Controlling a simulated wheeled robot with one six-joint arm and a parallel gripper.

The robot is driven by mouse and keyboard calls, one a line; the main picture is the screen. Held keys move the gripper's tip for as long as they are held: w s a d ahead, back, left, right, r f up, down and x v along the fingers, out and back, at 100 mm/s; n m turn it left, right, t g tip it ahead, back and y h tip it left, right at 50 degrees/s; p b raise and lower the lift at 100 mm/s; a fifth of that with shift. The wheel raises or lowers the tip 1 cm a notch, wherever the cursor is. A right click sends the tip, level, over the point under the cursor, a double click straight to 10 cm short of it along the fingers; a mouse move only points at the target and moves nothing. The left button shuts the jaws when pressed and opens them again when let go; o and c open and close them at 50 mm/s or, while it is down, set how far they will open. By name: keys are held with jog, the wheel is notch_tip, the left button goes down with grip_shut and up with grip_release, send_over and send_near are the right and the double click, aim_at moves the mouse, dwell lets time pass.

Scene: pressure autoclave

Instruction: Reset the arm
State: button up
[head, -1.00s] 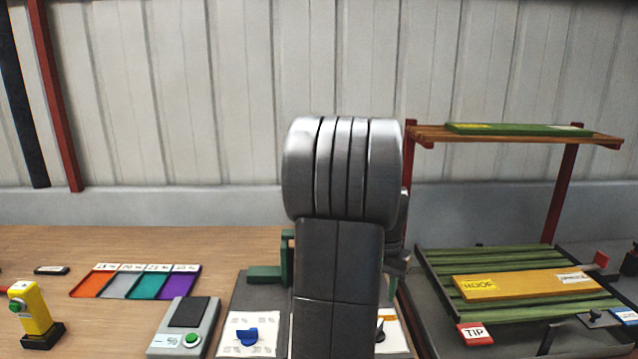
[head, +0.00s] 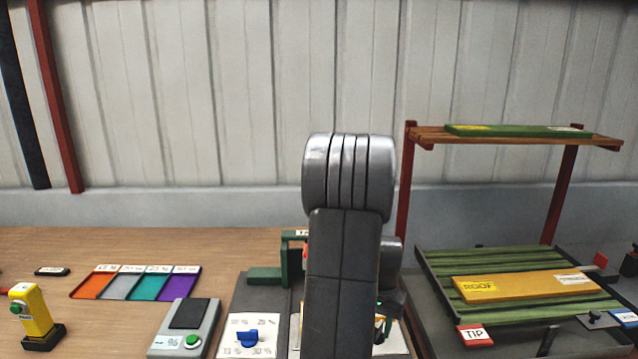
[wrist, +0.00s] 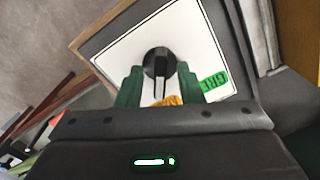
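My arm (head: 343,240) stands upright in the middle of the head view and hides my gripper there. In the wrist view my gripper (wrist: 160,85) shows two green fingers spread apart. A black round knob (wrist: 159,62) with a pointer shows between the fingers, on a white panel (wrist: 125,57). Whether the fingers touch the knob I cannot tell. The panel has a green label (wrist: 213,82) and an orange label partly hidden by my gripper. Nothing is seen held.
Left of my arm are a blue dial (head: 248,338), a grey moisture meter (head: 185,328), coloured trays (head: 133,284) and a yellow device (head: 35,312). On the right, a slatted green rack (head: 530,262) carries a yellow board (head: 525,286). A wooden shelf (head: 430,133) with a green board stands above.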

jog(key=n, duration=0.3)
jog(key=shift+n+p, duration=0.3)
jog(key=shift+n, duration=0.1)
jog(key=shift+n+p, duration=0.35)
jog(key=shift+n, duration=1.65)
